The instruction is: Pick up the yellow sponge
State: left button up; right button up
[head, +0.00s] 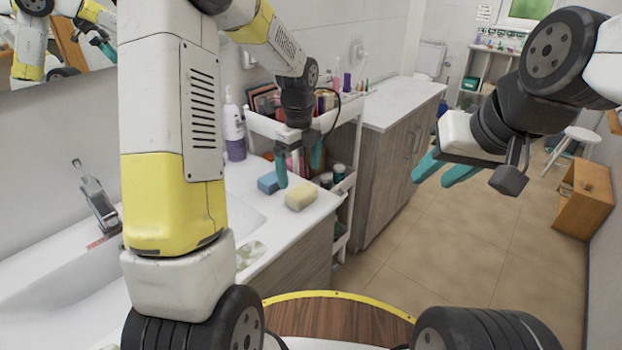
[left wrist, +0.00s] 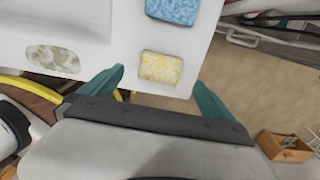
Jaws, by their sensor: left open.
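The pale yellow sponge (head: 301,196) lies on the white sink counter near its right front corner. It also shows in the left wrist view (left wrist: 161,68), near the counter edge, ahead of and between my fingers. My left gripper (head: 299,168) is open and empty, and appears above the counter just behind the sponge in the head view. Its two teal fingers (left wrist: 158,82) are spread wider than the sponge in the left wrist view. I see no contact with the sponge. My right gripper (head: 445,171) is open and empty over the floor at the right.
A blue sponge (head: 268,183) lies close to the yellow one. A mottled oval item (head: 250,253) lies further front on the counter (head: 235,180). A faucet (head: 95,198) stands at the left. A white cart (head: 345,117) with bottles stands behind the counter's right end.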

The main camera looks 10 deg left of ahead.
aim_at(302, 190)
pick_arm(q)
jog(key=f, duration=0.7)
jog(key=shift+d+f, duration=0.2)
jog(key=c, duration=1.4)
jog(key=shift+r, duration=0.1)
jog(key=shift+r, duration=0.45)
jog(key=r, duration=0.1)
jog(key=s+r, duration=0.1)
jog(key=shift+d+r, duration=0.25)
jog(key=shift+r, duration=0.1)
jog(key=s+d, duration=0.2)
jog(key=s, duration=0.2)
jog(key=s+d+r, duration=0.1)
jog(key=s+d, duration=0.1)
jog(key=s, duration=0.3)
jog(key=s+d, duration=0.2)
jog(key=s, duration=0.2)
jog(key=shift+s+d+r, duration=0.15)
jog(key=shift+s+d, duration=0.05)
jog(key=shift+d, duration=0.15)
